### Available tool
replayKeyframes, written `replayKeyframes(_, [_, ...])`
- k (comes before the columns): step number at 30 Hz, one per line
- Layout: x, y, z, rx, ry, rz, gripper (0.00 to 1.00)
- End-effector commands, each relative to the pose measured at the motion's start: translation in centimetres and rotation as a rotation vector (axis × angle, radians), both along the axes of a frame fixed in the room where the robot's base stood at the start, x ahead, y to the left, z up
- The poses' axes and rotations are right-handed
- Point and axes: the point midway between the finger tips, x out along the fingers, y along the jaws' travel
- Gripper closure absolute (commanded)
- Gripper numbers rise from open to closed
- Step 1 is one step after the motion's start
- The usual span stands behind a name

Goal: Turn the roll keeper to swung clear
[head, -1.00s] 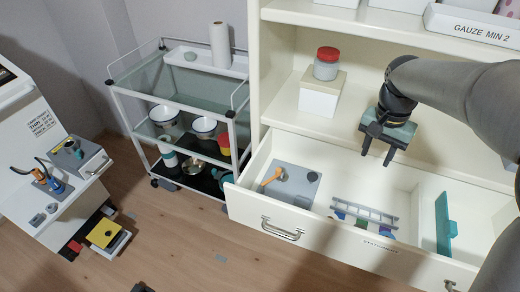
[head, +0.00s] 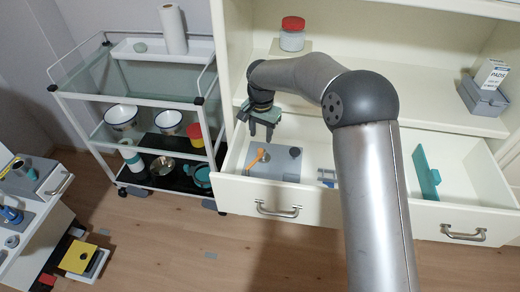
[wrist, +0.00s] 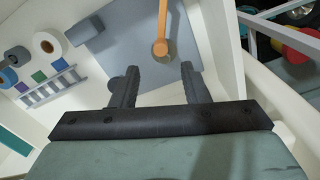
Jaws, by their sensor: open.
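An orange lever (head: 256,158), which looks like the roll keeper, sits on a grey plate (head: 270,173) in the left part of the open drawer. In the wrist view the lever (wrist: 162,22) is a narrow arm running away from a round end on the grey plate (wrist: 118,42). My gripper (head: 262,137) is open and empty, pointing down above the drawer near the lever. In the wrist view my fingertips (wrist: 159,70) stand apart, with the lever's round end ahead of the gap between them. I see no contact.
The drawer front (head: 240,197) and cabinet side wall are close to my gripper. A teal upright piece (head: 427,175) stands at the drawer's right. A trolley (head: 150,98) stands to the left.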

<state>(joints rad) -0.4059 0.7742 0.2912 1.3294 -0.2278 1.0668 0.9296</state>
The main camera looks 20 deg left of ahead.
Motion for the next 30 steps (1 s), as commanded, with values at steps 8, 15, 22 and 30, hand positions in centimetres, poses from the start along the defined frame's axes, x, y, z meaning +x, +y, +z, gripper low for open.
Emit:
replayKeyframes(8, [-0.1, 0.0, -5.6, 0.000, 0.003, 0.000, 0.59])
replayKeyframes(15, [0.0, 0.1, -7.6, 0.000, 0.001, 0.001, 0.59])
replayKeyframes(22, [0.0, 0.1, -7.7, 0.001, 0.000, 0.001, 0.59])
replayKeyframes(30, [0.0, 0.1, -7.7, 0.001, 0.000, 0.001, 1.00])
